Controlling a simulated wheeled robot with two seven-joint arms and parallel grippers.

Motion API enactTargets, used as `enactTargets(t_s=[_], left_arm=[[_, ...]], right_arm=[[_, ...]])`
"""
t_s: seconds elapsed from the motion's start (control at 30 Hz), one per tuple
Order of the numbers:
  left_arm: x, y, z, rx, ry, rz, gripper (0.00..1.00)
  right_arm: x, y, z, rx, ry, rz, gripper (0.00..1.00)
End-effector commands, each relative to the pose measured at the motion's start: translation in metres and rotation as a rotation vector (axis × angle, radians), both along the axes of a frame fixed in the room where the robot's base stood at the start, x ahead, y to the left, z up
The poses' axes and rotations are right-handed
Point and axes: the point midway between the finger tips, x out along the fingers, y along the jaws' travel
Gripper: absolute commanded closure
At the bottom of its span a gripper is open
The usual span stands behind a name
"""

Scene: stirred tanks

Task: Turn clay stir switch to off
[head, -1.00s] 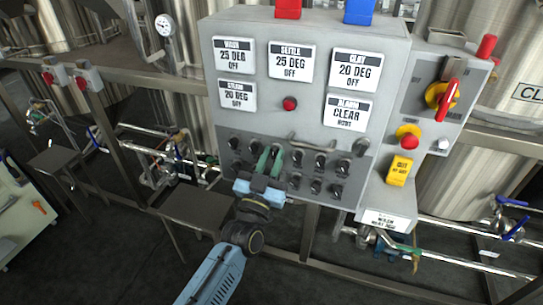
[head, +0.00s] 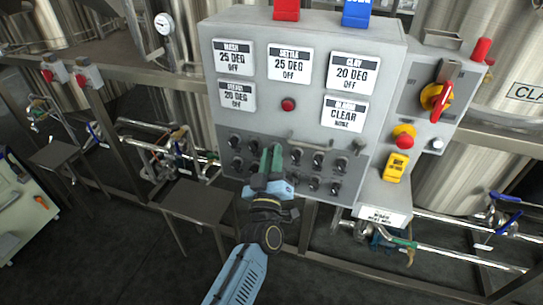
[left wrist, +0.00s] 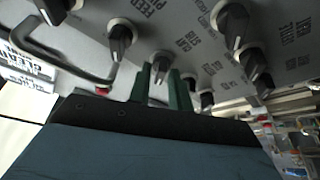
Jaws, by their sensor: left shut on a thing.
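The grey control panel (head: 222,110) carries rows of black switch knobs on its lower part. My left gripper (head: 272,158) reaches up to these knobs, its green fingers at the middle of the rows. In the left wrist view the fingers (left wrist: 160,80) are shut around a black knob (left wrist: 160,63) with a pale base, mostly hidden between them. A small label (left wrist: 187,45) beside it seems to read clay stir, but it is hard to read. The clay display (head: 352,72) reads 20 DEG, OFF. My right gripper is not in view.
Other knobs (left wrist: 120,42) stand close around the fingers. A metal handle (head: 310,143) sticks out near the rows. A red and yellow main switch (head: 437,97) and a red stop button (head: 403,138) are at the right. A small dark table (head: 190,205) stands below left.

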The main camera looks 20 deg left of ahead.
Motion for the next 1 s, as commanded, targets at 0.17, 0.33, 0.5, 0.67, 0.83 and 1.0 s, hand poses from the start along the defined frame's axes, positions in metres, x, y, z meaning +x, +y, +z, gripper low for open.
enactTargets(t_s=[0.17, 0.33, 0.5, 0.67, 0.83, 1.0], left_arm=[[0.0, 0.0, -0.001, -0.008, 0.002, -0.001, 1.0], [0.0, 0.0, -0.001, -0.007, 0.002, -0.001, 1.0], [0.0, 0.0, -0.001, -0.006, 0.002, -0.001, 0.69], [0.0, 0.0, 0.0, -0.005, 0.001, -0.001, 0.69], [-0.005, -0.001, -0.003, -0.004, 0.002, -0.001, 0.69], [-0.031, -0.006, -0.012, -0.004, 0.005, -0.002, 0.69]], right_arm=[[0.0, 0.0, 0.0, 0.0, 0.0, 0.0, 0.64], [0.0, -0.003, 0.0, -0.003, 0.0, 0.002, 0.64], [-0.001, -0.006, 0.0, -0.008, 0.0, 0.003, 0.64], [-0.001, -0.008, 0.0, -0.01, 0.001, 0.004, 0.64], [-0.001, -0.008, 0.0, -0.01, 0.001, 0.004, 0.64], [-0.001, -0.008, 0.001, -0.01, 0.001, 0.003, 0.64]])
